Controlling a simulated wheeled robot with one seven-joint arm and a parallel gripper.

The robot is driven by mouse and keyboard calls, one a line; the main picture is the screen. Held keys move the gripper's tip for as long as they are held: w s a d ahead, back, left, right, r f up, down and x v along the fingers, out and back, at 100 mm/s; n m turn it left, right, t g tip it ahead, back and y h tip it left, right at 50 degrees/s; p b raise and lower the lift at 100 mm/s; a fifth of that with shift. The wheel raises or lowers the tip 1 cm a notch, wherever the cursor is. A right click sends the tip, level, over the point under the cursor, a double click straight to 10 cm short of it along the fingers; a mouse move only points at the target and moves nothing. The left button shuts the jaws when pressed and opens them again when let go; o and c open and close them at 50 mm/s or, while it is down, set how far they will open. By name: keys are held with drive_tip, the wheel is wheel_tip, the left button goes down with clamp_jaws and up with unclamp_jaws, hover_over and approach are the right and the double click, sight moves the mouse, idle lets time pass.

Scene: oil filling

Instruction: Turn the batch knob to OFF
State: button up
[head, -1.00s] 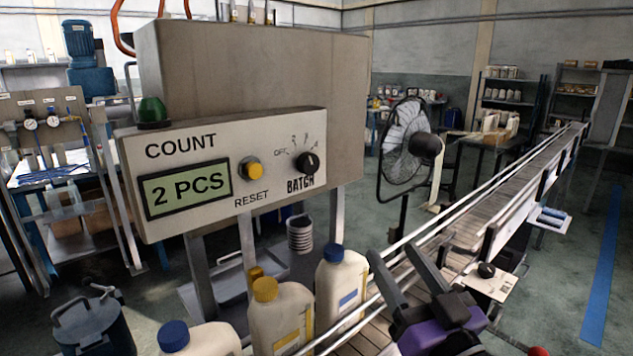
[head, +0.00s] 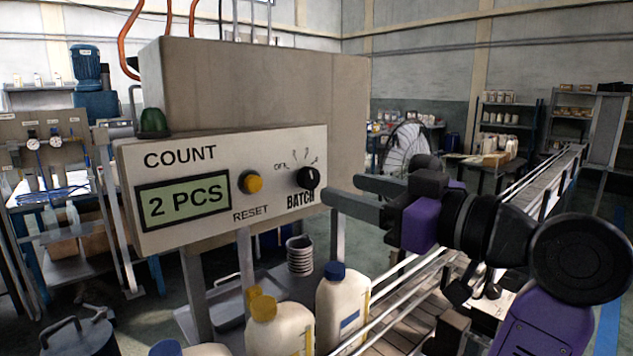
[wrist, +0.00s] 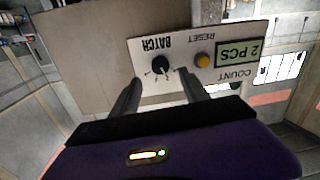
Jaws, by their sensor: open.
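The black batch knob (head: 308,178) sits at the right end of the white COUNT panel (head: 215,215), above the word BATCH. The OFF label is at its upper left, with more marks arcing over the top. Its pale pointer seems to point up, away from OFF, but is small. My gripper (head: 341,189) is open and empty, its fingers aimed left at the knob, just right of it in the picture. In the wrist view the panel appears upside down; the knob (wrist: 160,64) lies between and beyond the two fingertips (wrist: 159,82), apparently untouched.
A yellow reset button (head: 250,182) and a display (head: 184,206) reading 2 PCS are left of the knob. A green lamp (head: 153,123) tops the panel's left corner. White bottles (head: 341,295) stand below on the conveyor. A fan (head: 404,148) stands behind my gripper.

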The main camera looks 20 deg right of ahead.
sight(312, 180)
drive_tip(key=p+x, duration=0.1)
drive_tip(key=x, duration=0.6)
drive_tip(key=shift+w+a, duration=0.1)
drive_tip(key=shift+w, duration=0.15)
drive_tip(key=shift+c, duration=0.2)
clamp_jaws()
drive_tip(key=shift+f+n, duration=0.1)
drive_tip(key=shift+n, duration=0.3)
drive_tip(key=n, duration=0.3)
drive_tip(key=shift+n, duration=0.3)
drive_tip(key=shift+a+n+h+b, duration=0.1)
drive_tip(key=shift+n+h+b, duration=0.4)
drive_tip(key=shift+n, duration=1.2)
drive_tip(key=shift+y, duration=0.4)
